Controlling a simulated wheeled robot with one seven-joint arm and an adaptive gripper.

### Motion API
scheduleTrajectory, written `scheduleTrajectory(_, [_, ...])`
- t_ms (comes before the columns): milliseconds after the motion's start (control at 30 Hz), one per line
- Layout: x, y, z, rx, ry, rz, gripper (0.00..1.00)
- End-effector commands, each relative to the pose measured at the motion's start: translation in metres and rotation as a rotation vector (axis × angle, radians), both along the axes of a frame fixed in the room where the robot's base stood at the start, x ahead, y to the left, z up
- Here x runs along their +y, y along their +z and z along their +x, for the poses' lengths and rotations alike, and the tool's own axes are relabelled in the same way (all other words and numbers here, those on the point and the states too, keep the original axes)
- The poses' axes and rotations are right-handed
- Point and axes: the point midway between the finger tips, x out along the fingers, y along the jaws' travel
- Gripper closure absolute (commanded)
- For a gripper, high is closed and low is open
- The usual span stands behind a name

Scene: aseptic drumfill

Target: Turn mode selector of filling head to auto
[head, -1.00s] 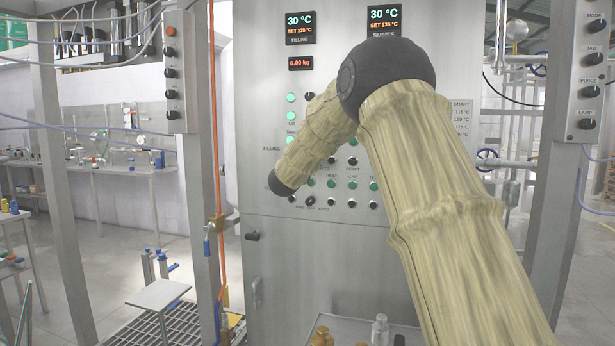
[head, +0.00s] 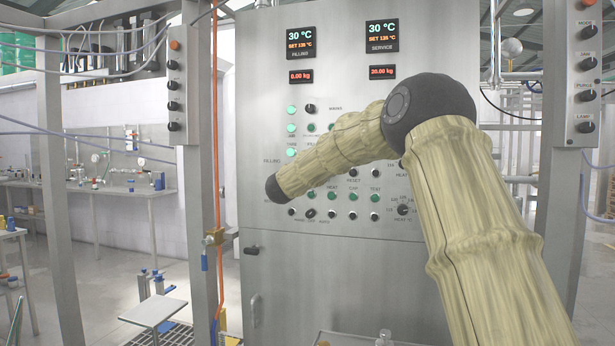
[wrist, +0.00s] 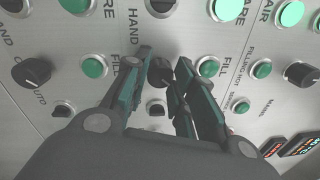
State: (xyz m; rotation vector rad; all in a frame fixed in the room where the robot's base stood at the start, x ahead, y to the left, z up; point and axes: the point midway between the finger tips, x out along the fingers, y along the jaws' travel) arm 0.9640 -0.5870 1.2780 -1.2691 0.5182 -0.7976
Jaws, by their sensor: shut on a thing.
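In the wrist view my gripper (wrist: 163,62) has its two fingers on either side of a small black selector knob (wrist: 160,73) on the steel panel (wrist: 205,25), and is shut on it. The word HAND reads beside this knob. Its pointer direction is hidden by the fingers. In the head view the steel cabinet (head: 350,270) carries the filling controls, with a knob (head: 311,213) marked HAND, OFF and AUTO low on the left. The gripper itself is hidden behind my arm in the head view.
Green buttons (wrist: 208,67) and other black knobs (wrist: 33,72) sit close around the fingers. Steel posts stand on both sides, with a MODE control box (head: 584,80) at right. A small stool (head: 153,310) stands at the lower left.

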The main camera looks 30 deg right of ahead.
Motion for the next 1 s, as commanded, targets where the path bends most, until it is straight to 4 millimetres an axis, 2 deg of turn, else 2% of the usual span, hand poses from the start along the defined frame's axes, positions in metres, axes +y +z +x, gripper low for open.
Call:
scheduleTrajectory(200, [0.0, -0.002, 0.0, 0.002, 0.0, 0.001, 0.98])
scheduleTrajectory(233, [0.0, -0.002, 0.0, 0.002, 0.0, 0.001, 0.69])
scheduleTrajectory(333, [0.0, -0.001, 0.0, 0.002, 0.0, -0.001, 0.52])
scheduleTrajectory(733, [0.003, 0.0, -0.002, 0.001, 0.001, -0.001, 0.52])
scheduleTrajectory(867, [0.014, -0.001, -0.011, 0.002, 0.001, -0.001, 0.52])
scheduleTrajectory(1000, [0.033, -0.003, -0.026, 0.002, 0.002, -0.001, 0.52])
